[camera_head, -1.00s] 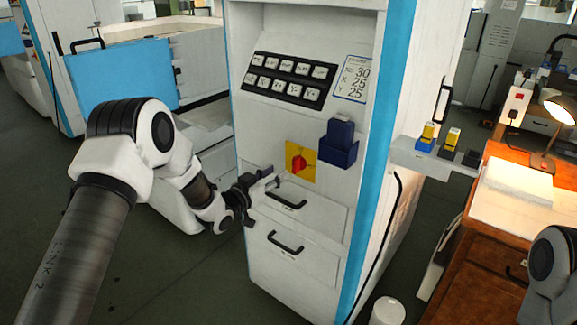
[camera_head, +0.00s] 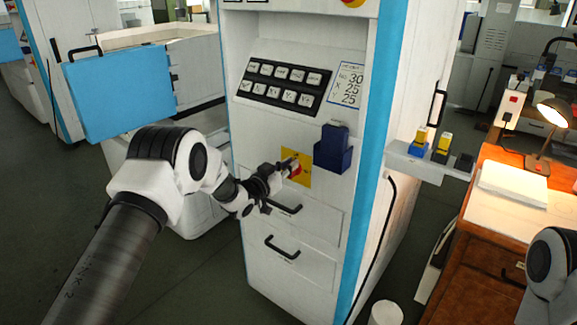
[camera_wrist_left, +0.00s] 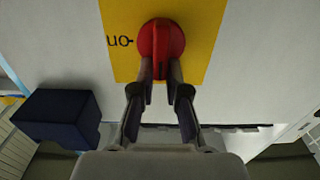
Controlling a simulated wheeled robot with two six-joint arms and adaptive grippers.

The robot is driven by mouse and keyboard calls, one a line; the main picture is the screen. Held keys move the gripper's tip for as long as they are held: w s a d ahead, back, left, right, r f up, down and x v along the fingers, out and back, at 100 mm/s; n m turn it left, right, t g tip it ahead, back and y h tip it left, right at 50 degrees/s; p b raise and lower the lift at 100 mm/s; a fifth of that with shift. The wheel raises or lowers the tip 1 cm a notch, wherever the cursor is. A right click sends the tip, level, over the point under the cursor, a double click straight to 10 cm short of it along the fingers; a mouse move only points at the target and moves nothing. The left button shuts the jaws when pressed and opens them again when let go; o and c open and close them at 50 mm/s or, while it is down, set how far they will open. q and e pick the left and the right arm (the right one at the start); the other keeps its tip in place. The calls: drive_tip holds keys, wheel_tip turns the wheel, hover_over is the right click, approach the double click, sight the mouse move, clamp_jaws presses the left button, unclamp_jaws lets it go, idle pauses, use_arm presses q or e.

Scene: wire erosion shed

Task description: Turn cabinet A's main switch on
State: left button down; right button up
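The main switch is a red rotary knob (camera_wrist_left: 161,42) on a yellow plate (camera_wrist_left: 205,45) on the white cabinet's front (camera_head: 345,30). The plate also shows in the head view (camera_head: 302,178). In the left wrist view the knob's raised grip stands vertical. An upside-down "on" mark (camera_wrist_left: 120,41) lies to its left, so the grip does not point at it. My left gripper (camera_wrist_left: 161,75) is at the knob, its two fingertips closed on either side of the grip. In the head view the gripper (camera_head: 288,168) partly covers the knob. My right gripper is out of view.
A dark blue box (camera_head: 333,153) juts out just right of the switch and shows in the wrist view (camera_wrist_left: 58,118). Drawer handles (camera_head: 284,208) lie below, a black button panel (camera_head: 281,83) above. A shelf (camera_head: 412,163) and wooden desk (camera_head: 470,245) stand right.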

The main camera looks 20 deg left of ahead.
sight(301, 170)
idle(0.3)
use_arm(q)
drive_tip(key=m+b, duration=0.4)
drive_tip(key=d+f+m+b, duration=0.1)
drive_tip(key=m+b, duration=0.3)
drive_tip(key=m, duration=0.1)
drive_tip(key=d+f+m+b, duration=0.1)
drive_tip(key=m+b, duration=0.3)
drive_tip(key=m, duration=0.1)
drive_tip(key=shift+s+d+f, duration=0.1)
drive_tip(key=shift+s, duration=0.3)
drive_tip(key=shift+d+f+m+b, duration=0.1)
drive_tip(key=shift+f+m+b, duration=0.05)
drive_tip(key=shift+m+b, duration=0.8)
drive_tip(key=shift+f+m+b, duration=0.1)
drive_tip(key=shift+m+b, duration=0.7)
drive_tip(key=shift+m, duration=0.25)
drive_tip(key=c, duration=1.2)
unclamp_jaws()
